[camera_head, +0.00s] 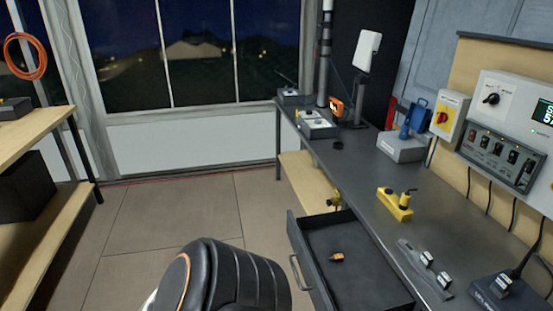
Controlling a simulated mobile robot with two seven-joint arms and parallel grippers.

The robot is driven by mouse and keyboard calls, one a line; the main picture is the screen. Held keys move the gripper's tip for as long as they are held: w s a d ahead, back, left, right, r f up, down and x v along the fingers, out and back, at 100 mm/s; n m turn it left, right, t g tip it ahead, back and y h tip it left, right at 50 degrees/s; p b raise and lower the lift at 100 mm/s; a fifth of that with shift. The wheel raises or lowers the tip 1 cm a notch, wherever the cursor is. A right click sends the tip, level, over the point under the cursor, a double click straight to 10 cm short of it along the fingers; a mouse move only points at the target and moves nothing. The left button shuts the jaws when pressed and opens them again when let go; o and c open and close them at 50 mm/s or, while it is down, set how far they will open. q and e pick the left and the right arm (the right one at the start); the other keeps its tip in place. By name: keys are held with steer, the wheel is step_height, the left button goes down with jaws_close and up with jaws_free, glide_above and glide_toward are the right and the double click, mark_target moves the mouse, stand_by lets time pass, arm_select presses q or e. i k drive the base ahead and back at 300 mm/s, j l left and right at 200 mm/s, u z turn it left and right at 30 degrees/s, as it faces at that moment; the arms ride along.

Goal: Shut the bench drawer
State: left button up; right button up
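The bench drawer (350,262) is pulled well out from the left side of the dark workbench (362,165). Its metal handle (297,272) is on the front panel, which faces left towards the open floor. A small orange-brown item (337,257) lies inside the drawer, and the rest of its visible floor is bare. A black rounded link of my own arm stands at the bottom middle, left of the drawer front. Neither gripper shows, so I cannot see their fingers or anything in them.
A yellow device (396,204), a grey-and-blue device (403,146) and a power strip (425,269) stand on the bench top. A control panel (505,130) is on the right. A wooden shelf bench (35,130) stands at left. The tiled floor (160,225) between is clear.

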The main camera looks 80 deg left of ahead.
mark_target(365, 281)
steer(key=u, duration=2.1)
steer(key=i+l+z, duration=0.25)
steer(key=i+l, duration=0.05)
steer(key=i, duration=0.05)
